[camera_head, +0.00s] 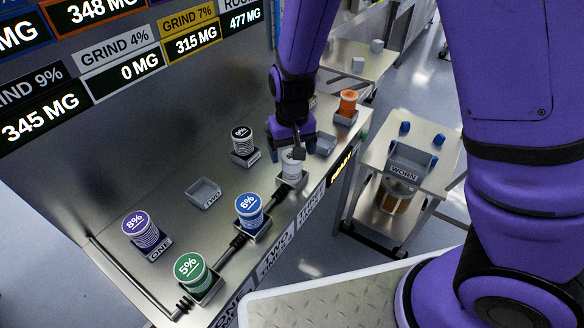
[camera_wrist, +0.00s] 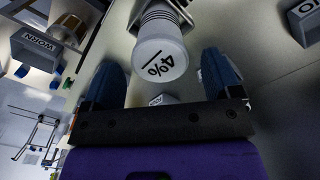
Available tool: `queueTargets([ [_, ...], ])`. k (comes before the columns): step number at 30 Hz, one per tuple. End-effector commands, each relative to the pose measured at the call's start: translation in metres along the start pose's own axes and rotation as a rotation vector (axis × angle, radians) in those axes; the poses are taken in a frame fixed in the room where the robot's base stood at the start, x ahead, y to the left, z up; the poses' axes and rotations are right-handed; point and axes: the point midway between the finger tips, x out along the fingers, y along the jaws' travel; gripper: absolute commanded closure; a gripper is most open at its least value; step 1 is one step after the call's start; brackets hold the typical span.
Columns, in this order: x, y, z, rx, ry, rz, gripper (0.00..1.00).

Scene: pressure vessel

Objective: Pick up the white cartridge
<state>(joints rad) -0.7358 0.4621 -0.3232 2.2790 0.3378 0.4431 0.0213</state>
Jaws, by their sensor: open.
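The white cartridge (camera_head: 292,164) stands upright in a small grey holder (camera_head: 290,184) near the front edge of the metal bench. In the wrist view the white cartridge (camera_wrist: 160,58) shows its top marked 4%, with ribbed sides behind. My gripper (camera_head: 291,148) is at the cartridge's top, its blue fingers open. In the wrist view my gripper (camera_wrist: 168,75) has one finger on either side of the cartridge top, with a visible gap on the right. Whether the left finger touches it I cannot tell.
Blue 6% (camera_head: 249,208), green 5% (camera_head: 189,270), purple 8% (camera_head: 140,228), black (camera_head: 242,141) and orange (camera_head: 348,102) cartridges stand in holders around it. Empty holders (camera_head: 203,193) and (camera_head: 323,143) lie nearby. A side cart (camera_head: 425,160) carries a WORN bin (camera_head: 408,166).

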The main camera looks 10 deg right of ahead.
Motion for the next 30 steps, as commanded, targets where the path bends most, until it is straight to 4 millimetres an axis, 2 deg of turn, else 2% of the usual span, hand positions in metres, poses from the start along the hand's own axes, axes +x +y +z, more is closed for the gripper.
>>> queueTargets([
  [3,0.019,0.0,0.003,0.001,-0.004,0.003,0.16],
  [7,0.033,0.0,0.002,0.001,-0.002,0.001,0.16],
  [17,0.038,-0.001,0.002,0.001,0.0,0.0,0.16],
  [25,0.038,-0.001,0.002,0.0,0.0,0.0,0.76],
  [26,0.038,-0.001,0.002,0.0,0.0,0.0,0.79],
  [30,0.038,-0.001,0.002,0.0,0.001,0.0,0.78],
])
